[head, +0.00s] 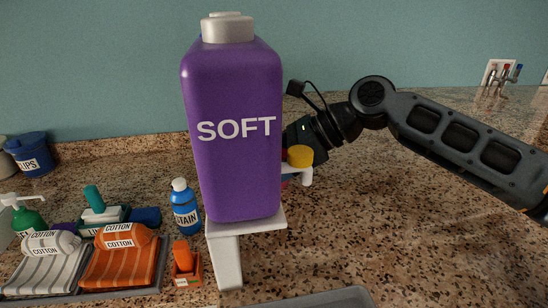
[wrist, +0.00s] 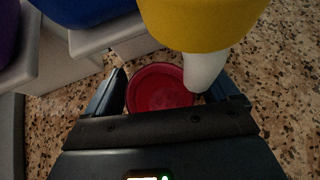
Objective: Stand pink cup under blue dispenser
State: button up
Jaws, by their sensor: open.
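The pink cup (wrist: 160,88) stands on the counter in the wrist view, seen from above with its round mouth up. My gripper (wrist: 173,78) is open, with one finger on each side of the cup. A white spout with a yellow top (wrist: 205,18) hangs over the cup's right rim; the top also shows in the head view (head: 299,156). The blue dispenser (wrist: 88,9) shows only as a blue base at the top left of the wrist view. Its join to the spout is out of frame. In the head view a purple dispenser hides my fingers and most of the cup.
The purple SOFT dispenser (head: 237,140) stands on a white stand (head: 228,255) in front of my gripper. The speckled counter (head: 400,230) is clear at right.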

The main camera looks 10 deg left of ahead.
jog(key=shift+c, duration=0.3)
jog(key=c, duration=1)
jog(key=shift+w, duration=0.1)
jog(key=shift+w+d, duration=0.2)
jog(key=shift+w, duration=1)
jog(key=o, duration=1.1)
